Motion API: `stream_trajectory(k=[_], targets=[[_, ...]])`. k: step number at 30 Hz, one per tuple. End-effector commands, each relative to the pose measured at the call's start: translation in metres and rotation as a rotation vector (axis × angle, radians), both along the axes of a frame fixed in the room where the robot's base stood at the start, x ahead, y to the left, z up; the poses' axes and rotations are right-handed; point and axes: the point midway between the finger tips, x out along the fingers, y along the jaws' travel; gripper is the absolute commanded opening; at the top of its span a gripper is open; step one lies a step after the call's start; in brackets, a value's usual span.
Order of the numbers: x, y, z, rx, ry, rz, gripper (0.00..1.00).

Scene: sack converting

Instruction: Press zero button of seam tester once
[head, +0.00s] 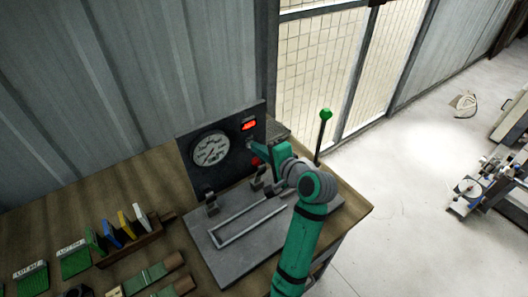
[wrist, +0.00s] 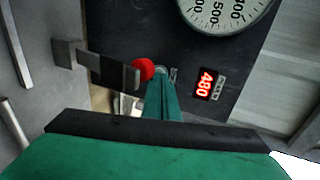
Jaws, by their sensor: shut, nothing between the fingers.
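The seam tester (head: 187,160) stands on the bench with a dark upright panel, a round dial (head: 211,148) and a lit red display (head: 249,125). In the wrist view the fingertips (wrist: 161,78) lie beside a small grey fitting (wrist: 173,73), partly hidden, perhaps the zero button. A round red button (wrist: 143,69) is just left of the fingertips. I cannot tell whether the fingertips touch the panel.
A lever with a green knob (head: 325,114) rises right of my arm. Metal clamps (head: 211,203) stand on the tester's base. A wooden rack (head: 130,242) of coloured cards and green pieces (head: 75,258) lie on the bench at left.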

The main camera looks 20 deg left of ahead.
Motion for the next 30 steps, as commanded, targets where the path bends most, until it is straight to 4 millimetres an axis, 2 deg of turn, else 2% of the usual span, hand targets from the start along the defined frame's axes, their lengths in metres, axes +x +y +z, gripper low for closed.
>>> stream_trajectory(k=[13,19,30], targets=[[0.002,0.004,0.0,0.001,-0.001,0.0,0.0],[0.012,0.018,0.0,0.0,0.002,0.002,0.0],[0.011,0.02,0.0,0.0,0.0,0.005,0.0]])
